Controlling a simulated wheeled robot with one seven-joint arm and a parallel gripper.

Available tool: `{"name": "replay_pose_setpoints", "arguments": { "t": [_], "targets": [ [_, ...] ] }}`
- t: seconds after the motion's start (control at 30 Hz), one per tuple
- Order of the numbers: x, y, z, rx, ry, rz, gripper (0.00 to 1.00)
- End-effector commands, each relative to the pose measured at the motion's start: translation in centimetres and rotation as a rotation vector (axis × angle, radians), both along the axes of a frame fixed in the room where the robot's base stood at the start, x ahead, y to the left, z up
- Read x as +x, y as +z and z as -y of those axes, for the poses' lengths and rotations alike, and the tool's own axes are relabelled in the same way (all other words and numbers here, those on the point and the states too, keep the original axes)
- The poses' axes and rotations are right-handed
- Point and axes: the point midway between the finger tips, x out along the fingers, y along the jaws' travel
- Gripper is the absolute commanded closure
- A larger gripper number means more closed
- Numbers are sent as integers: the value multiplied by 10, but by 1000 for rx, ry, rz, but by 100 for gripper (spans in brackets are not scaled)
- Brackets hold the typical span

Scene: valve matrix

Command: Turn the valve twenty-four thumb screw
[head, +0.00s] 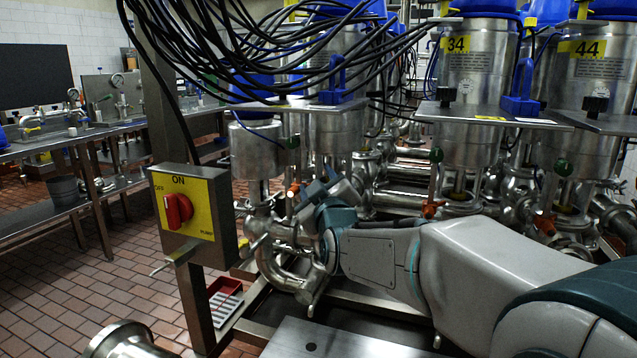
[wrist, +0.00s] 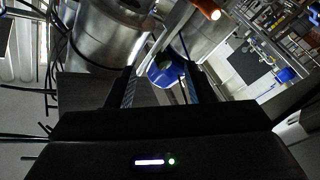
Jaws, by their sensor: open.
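My arm reaches in from the right in the head view to the leftmost front valve (head: 257,150). My gripper (wrist: 158,72) is open in the wrist view, its two dark fingers apart with nothing clearly held. A dark green knob (wrist: 164,64) shows between the fingertips against something blue; I cannot tell whether they touch it. A small orange-tipped part (wrist: 208,9) lies beyond the right finger. In the head view a green knob (head: 292,142) and an orange part (head: 293,188) show on the leftmost valve, close to my gripper. No label reading 24 is readable.
Valves labelled 34 (head: 457,44) and 44 (head: 588,48) stand to the right. Black cables (head: 270,50) hang above. A yellow switch box (head: 190,203) on a post stands left of the valve. Steel pipes (head: 288,275) crowd below. The tiled floor (head: 90,290) at left is partly open.

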Motion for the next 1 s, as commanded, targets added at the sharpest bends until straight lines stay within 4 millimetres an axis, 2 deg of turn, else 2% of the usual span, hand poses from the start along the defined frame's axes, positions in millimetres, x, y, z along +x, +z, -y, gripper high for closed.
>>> {"name": "replay_pose_setpoints", "arguments": {
  "t": [0.03,0.27,0.47,0.67,1.0],
  "targets": [
    [-6,18,9,12,-3,-66,52],
    [-43,21,42,87,-34,-390,52],
    [-90,24,74,167,-108,-668,52],
    [-151,29,104,257,-222,-939,52],
    [-269,49,144,409,-482,-1343,52]
  ]
}}
